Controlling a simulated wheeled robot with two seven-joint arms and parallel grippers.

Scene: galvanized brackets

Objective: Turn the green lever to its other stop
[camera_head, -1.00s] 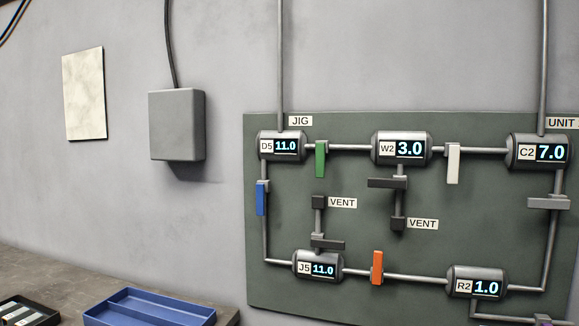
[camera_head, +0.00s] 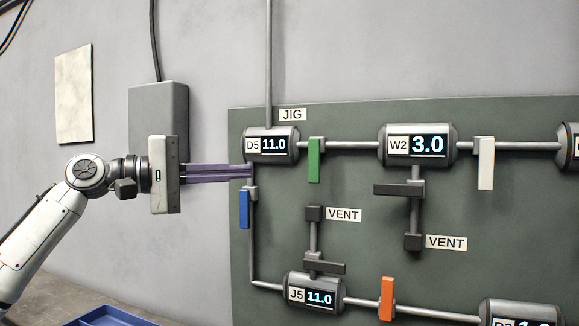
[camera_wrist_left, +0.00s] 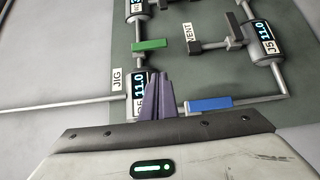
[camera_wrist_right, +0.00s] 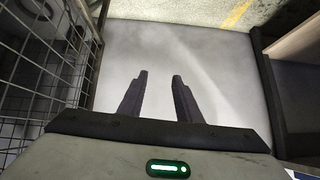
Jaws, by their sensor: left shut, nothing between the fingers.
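The green lever (camera_head: 314,160) hangs straight down, across the horizontal pipe between the D5 gauge (camera_head: 271,145) and the W2 gauge (camera_head: 418,145). It also shows in the left wrist view (camera_wrist_left: 149,45), beyond the fingertips. My left gripper (camera_head: 251,171) is shut and empty. In the head view its purple fingers point right, with their tips left of the green lever at the lower left of D5, above the blue lever (camera_head: 244,208). My right gripper (camera_wrist_right: 160,76) shows only in the right wrist view, its fingers apart with nothing between them.
A white lever (camera_head: 486,164), an orange lever (camera_head: 386,299) and dark vent levers (camera_head: 399,190) sit on the same panel (camera_head: 360,250). A grey box (camera_head: 158,105) is on the wall behind my left gripper. A wire rack (camera_wrist_right: 45,70) stands beside my right gripper.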

